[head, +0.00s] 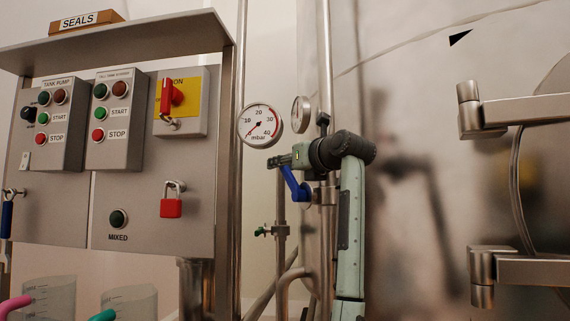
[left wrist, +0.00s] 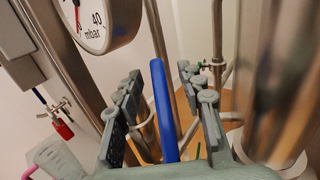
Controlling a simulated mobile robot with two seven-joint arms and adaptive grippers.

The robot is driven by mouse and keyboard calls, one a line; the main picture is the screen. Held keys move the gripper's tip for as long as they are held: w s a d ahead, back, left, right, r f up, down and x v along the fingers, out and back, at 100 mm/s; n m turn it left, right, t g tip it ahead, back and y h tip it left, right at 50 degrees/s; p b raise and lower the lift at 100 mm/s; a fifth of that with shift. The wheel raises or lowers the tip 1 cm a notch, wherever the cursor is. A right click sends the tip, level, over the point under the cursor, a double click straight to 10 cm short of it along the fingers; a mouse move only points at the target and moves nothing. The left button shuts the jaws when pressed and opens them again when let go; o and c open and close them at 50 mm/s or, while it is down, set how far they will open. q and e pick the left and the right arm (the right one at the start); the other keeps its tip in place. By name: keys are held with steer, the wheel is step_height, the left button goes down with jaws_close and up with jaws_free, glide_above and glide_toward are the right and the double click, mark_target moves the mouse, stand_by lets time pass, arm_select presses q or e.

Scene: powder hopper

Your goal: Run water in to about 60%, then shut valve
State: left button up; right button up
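The valve's blue lever handle (head: 293,187) hangs below my left gripper (head: 284,160) in the head view, slanting down to the right beside the upright pipe. In the left wrist view the blue lever (left wrist: 163,110) stands between the two fingers of my left gripper (left wrist: 160,80). The fingers are apart, with a gap on both sides of the lever. The round mbar gauge (head: 259,125) hangs just left of the gripper; its needle points to the lower left. The large metal tank (head: 420,110) fills the right side, with a black triangle mark (head: 459,39) on it. My right gripper is not in view.
A control cabinet (head: 140,205) with START and STOP buttons, a red switch (head: 170,96) and a red padlock (head: 171,208) stands left. Two measuring jugs (head: 50,296) are at the lower left. A second gauge (head: 300,115) and upright pipes crowd the gripper. Tank hinges (head: 482,275) jut out right.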

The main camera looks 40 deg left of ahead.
arm_select(q)
steer(key=shift+c, duration=0.6)
jaws_close()
